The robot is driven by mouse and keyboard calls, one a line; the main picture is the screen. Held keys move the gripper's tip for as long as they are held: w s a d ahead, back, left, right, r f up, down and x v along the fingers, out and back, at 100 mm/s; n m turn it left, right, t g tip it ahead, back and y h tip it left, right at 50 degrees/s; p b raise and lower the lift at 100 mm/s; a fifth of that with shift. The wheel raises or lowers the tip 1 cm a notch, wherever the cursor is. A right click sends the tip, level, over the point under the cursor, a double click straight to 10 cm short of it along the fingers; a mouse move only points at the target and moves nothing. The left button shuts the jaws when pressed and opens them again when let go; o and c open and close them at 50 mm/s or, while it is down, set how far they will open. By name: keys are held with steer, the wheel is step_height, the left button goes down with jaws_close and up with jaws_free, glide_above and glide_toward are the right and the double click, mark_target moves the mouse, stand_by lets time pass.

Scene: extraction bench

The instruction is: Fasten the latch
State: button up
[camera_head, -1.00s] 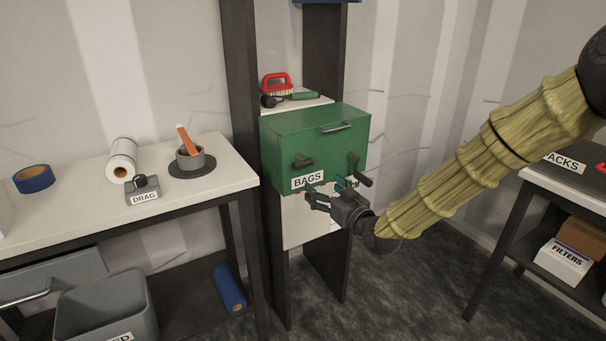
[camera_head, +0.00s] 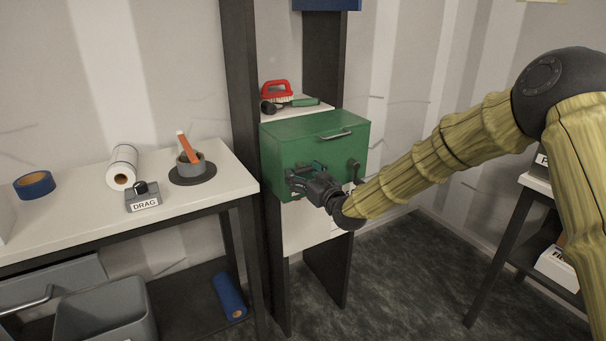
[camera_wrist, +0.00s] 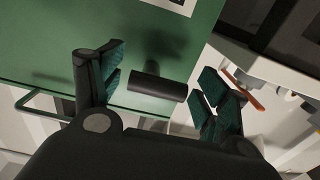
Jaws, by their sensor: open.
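The green box (camera_head: 285,140) has a bar handle on top and dark latch handles on its front. The right latch handle (camera_head: 355,168) shows beside my wrist, clear of my gripper. My gripper (camera_head: 303,175) is in front of the box's left front, where it hides the left latch handle and most of the label. In the wrist view, a dark cylindrical latch handle (camera_wrist: 158,85) lies between the two open, green-padded fingers of my gripper (camera_wrist: 157,90), with gaps on both sides. The green box front (camera_wrist: 50,40) is behind it.
A red brush (camera_head: 276,90) lies on the shelf above the box. A dark upright post (camera_head: 243,120) stands just left of the box. The left bench (camera_head: 90,215) holds tape, a paper roll and a DRAG block. A second bench is at right.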

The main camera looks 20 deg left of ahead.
steer(key=shift+w, duration=0.1)
steer(key=c, duration=1)
steer(key=shift+c, duration=0.2)
